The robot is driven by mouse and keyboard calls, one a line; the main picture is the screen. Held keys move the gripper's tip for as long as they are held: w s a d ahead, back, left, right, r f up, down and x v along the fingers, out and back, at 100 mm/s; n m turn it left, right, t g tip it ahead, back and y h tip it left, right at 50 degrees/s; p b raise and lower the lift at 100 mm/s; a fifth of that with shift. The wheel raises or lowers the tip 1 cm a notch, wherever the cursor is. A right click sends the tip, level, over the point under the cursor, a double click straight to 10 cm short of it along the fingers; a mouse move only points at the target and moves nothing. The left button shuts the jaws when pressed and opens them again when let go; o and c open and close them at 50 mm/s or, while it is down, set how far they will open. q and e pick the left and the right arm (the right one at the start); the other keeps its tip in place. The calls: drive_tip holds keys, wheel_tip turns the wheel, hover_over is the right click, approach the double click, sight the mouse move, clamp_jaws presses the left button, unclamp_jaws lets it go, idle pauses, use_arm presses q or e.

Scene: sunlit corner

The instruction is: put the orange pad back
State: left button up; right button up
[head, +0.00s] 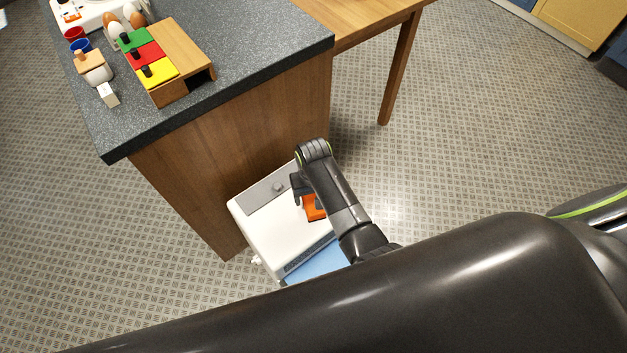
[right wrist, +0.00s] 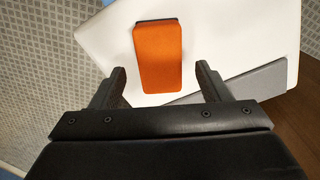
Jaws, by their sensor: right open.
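The orange pad (right wrist: 158,55) lies on a white surface (right wrist: 105,38) in the right wrist view. In the head view the pad (head: 313,209) shows beside my right arm, partly hidden by it, on the top of a white unit (head: 265,228). My right gripper (right wrist: 160,82) is open and empty, with its two fingers spread to either side of the pad's near end. In the head view my right gripper (head: 297,187) is over the white unit. I cannot tell its exact height above the pad. My left gripper is not in view.
The dark countertop (head: 245,40) holds a wooden box (head: 182,52) with coloured lids, eggs and cups. Open floor lies right.

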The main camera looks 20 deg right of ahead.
sight(313, 201)
wheel_tip(313, 201, up, 8)
drive_tip(key=shift+p, duration=0.45)
drive_tip(key=shift+f, duration=0.15)
